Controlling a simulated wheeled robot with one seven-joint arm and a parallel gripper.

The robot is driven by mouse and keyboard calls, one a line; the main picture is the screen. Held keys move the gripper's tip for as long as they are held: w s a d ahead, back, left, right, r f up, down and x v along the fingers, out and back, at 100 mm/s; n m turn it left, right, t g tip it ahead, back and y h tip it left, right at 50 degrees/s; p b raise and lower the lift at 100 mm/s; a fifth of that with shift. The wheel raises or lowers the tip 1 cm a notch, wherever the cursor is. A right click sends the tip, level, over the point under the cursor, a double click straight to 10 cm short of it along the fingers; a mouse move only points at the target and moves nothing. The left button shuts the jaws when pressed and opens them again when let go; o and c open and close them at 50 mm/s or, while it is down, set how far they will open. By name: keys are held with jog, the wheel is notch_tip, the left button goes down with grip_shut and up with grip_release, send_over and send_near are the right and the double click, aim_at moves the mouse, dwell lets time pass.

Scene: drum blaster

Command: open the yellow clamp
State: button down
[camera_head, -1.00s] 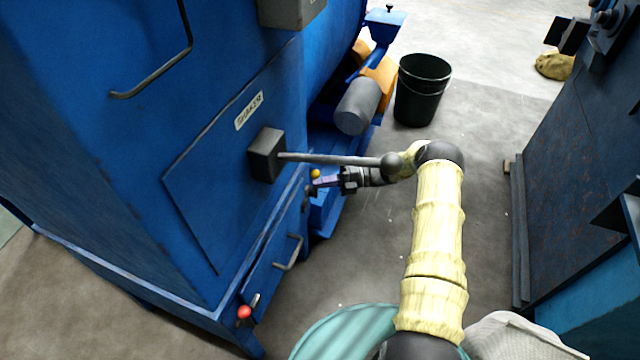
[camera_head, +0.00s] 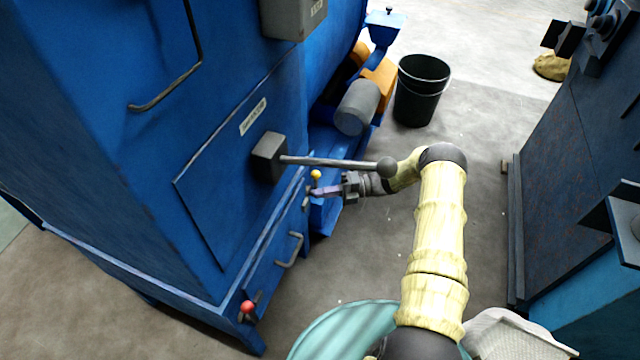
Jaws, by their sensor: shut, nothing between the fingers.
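The yellow clamp shows as a small yellow knob (camera_head: 316,174) on a short dark lever at the right end of the lower blue panel, on the machine's corner. My gripper (camera_head: 316,192) is shut and empty, pointing left just below and beside the yellow knob. Whether its fingertips touch the clamp's lever I cannot tell. A second clamp with a red knob (camera_head: 247,307) sits at the left end of the same lower panel. The panel has a grey pull handle (camera_head: 291,251) between the two clamps.
A long grey lever with a ball end (camera_head: 386,166) juts from a grey box (camera_head: 269,157) just above my gripper. A black bucket (camera_head: 421,92) stands behind. A dark blue machine (camera_head: 575,185) is at the right. Open floor lies between the machines.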

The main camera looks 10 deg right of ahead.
jog(key=d, duration=0.9)
jog(key=shift+w, duration=0.15)
jog(key=shift+w+d+f, duration=0.1)
jog(key=shift+d, duration=0.1)
